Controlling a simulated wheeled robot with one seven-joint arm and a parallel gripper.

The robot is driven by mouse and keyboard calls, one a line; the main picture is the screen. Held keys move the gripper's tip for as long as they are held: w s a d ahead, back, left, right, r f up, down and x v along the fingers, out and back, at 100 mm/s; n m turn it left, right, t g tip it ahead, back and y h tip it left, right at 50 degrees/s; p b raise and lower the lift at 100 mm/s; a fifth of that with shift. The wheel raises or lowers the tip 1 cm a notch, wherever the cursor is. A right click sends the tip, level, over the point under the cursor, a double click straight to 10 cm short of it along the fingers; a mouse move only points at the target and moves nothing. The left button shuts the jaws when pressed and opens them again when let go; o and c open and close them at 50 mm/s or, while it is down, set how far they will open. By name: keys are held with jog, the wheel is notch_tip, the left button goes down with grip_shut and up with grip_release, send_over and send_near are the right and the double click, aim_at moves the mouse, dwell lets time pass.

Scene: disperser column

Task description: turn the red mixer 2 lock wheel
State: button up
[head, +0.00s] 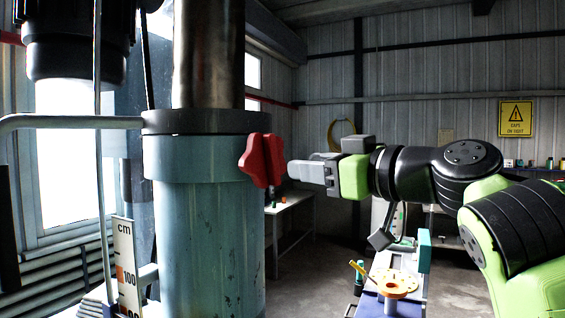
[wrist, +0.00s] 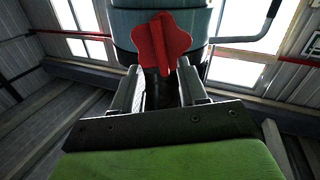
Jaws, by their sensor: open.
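The red lock wheel (head: 262,160) is a lobed knob on the right side of the teal column (head: 208,225), just below its dark collar. It also shows in the wrist view (wrist: 160,42), straight ahead of the fingers. My gripper (head: 291,170) reaches in from the right, level with the wheel, its fingertips close to the wheel's right side. In the wrist view my gripper (wrist: 160,85) has its two fingers apart, one on each side below the wheel. I cannot tell whether either finger touches the wheel.
A grey bent pipe (head: 70,121) runs left from the collar. A ruler marked in cm (head: 125,265) stands at the lower left. A bench with a yellow fixture (head: 398,283) is below my arm. A side table (head: 290,203) stands behind the column.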

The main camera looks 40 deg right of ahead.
aim_at(276, 162)
jog(key=w+p, duration=0.1)
jog(key=w, duration=0.6)
jog(key=shift+w, duration=0.1)
jog(key=shift+c, duration=0.3)
grip_shut()
